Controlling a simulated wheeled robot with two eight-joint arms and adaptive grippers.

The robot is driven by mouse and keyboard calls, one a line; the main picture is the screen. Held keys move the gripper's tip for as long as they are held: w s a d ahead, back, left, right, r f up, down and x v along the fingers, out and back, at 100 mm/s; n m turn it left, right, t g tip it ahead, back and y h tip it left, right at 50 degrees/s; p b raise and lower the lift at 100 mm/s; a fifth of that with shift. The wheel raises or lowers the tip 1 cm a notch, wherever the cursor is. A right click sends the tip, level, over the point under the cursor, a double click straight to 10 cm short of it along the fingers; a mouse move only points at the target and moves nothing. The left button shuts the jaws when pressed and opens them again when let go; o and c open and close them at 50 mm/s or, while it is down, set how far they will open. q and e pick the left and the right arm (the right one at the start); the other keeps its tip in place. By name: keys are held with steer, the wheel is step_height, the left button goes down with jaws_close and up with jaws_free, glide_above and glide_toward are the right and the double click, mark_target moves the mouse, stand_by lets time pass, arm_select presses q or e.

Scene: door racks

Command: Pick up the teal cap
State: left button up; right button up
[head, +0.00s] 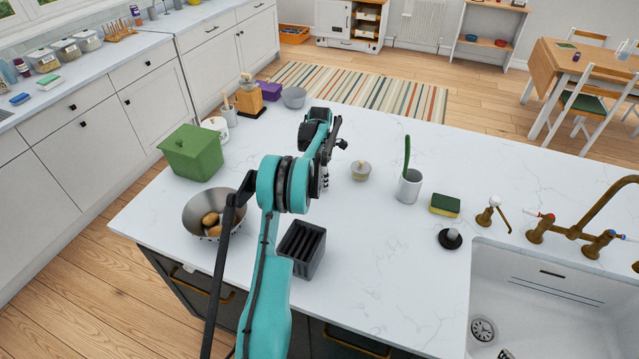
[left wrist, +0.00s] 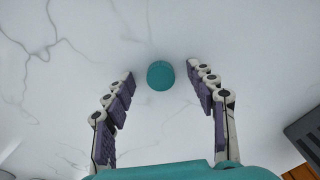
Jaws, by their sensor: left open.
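The teal cap (left wrist: 160,75) is a small round disc on the white marble worktop. In the left wrist view it lies between the fingertips of my left gripper (left wrist: 160,73), with a gap on both sides. The gripper is open and points down at the worktop, its two fingers spread and empty. In the head view my left gripper (head: 324,182) is partly covered by my teal arm, and the cap is hidden there. My right gripper is in neither view.
A black slotted holder (head: 302,249) stands near the front edge, beside my arm. A colander with brown items (head: 206,207) and a green box (head: 192,152) are at left. The front-middle worktop is clear.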

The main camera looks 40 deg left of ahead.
arm_select(q)
steer(key=c, duration=0.8)
steer(key=shift+r, duration=0.2)
steer(key=shift+c, duration=0.2)
